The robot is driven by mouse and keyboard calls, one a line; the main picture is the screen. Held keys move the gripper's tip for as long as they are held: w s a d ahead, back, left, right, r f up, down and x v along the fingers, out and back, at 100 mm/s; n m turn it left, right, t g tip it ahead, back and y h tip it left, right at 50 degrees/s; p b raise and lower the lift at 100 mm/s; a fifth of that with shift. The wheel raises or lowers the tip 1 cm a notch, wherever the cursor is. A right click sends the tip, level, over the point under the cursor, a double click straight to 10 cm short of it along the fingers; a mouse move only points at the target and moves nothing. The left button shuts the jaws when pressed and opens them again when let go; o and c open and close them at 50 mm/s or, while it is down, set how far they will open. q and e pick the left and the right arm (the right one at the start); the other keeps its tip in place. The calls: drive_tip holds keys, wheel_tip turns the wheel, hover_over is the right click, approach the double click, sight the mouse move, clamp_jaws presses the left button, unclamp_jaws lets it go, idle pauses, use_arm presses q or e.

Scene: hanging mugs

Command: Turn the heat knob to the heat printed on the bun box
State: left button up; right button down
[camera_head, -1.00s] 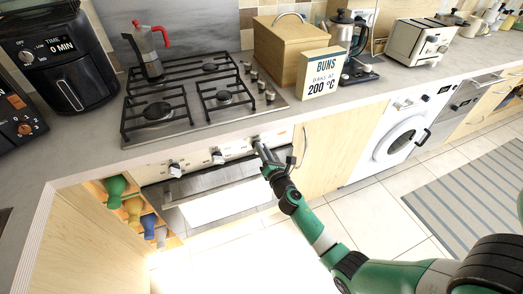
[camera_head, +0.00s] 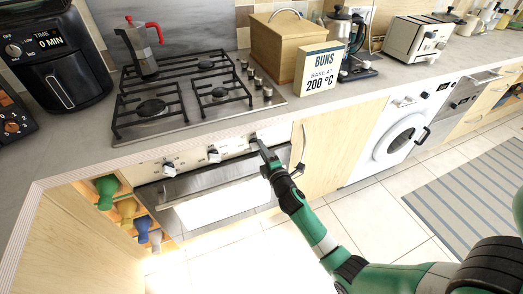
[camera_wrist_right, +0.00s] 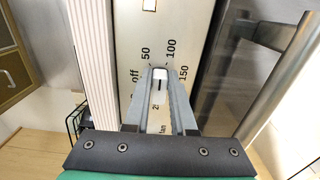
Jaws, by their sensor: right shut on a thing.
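The bun box (camera_head: 318,70) stands on the counter and reads "BUNS BAKE AT 200 °C". My right gripper (camera_head: 261,144) is at the rightmost knob of the oven panel (camera_head: 190,161). In the right wrist view its two fingers are shut on the heat knob (camera_wrist_right: 160,73), one on each side of the pale grip. Printed marks around the knob read off, 50, 100 and 150; another, starting with 2, is partly covered by the fingers. I cannot tell clearly which mark the knob points to. My left gripper is not in view.
Two other knobs sit to the left, a middle one (camera_head: 214,155) and a left one (camera_head: 169,168). The oven door handle (camera_head: 225,182) runs below the panel. The hob (camera_head: 195,95) with a moka pot (camera_head: 142,50) is above. The floor in front is clear.

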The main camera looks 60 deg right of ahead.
drive_tip(key=m+b, duration=0.4)
drive_tip(key=m, duration=0.2)
drive_tip(key=f+m+b, duration=0.1)
drive_tip(key=m+b, duration=0.2)
drive_tip(key=m, duration=0.3)
drive_tip(key=w+a+m+b, duration=0.1)
drive_tip(key=m+b, duration=0.3)
drive_tip(key=m, duration=0.3)
drive_tip(key=shift+a+f+b, duration=0.1)
drive_tip(key=shift+f+b, duration=0.2)
drive_tip(key=shift+f, duration=0.05)
drive_tip(key=shift+w+a+r+m+b, duration=0.1)
drive_tip(key=shift+m+b, duration=0.3)
drive_tip(key=shift+m, duration=0.6)
drive_tip(key=shift+w+a+r+m+b, duration=0.1)
drive_tip(key=shift+m+b, duration=0.25)
drive_tip(key=shift+m, duration=0.65)
drive_tip(key=shift+w+a+r+m+b, duration=0.1)
drive_tip(key=shift+m+b, duration=0.3)
drive_tip(key=shift+m, duration=0.6)
drive_tip(key=c, duration=0.7)
unclamp_jaws()
drive_tip(key=shift+c, duration=0.2)
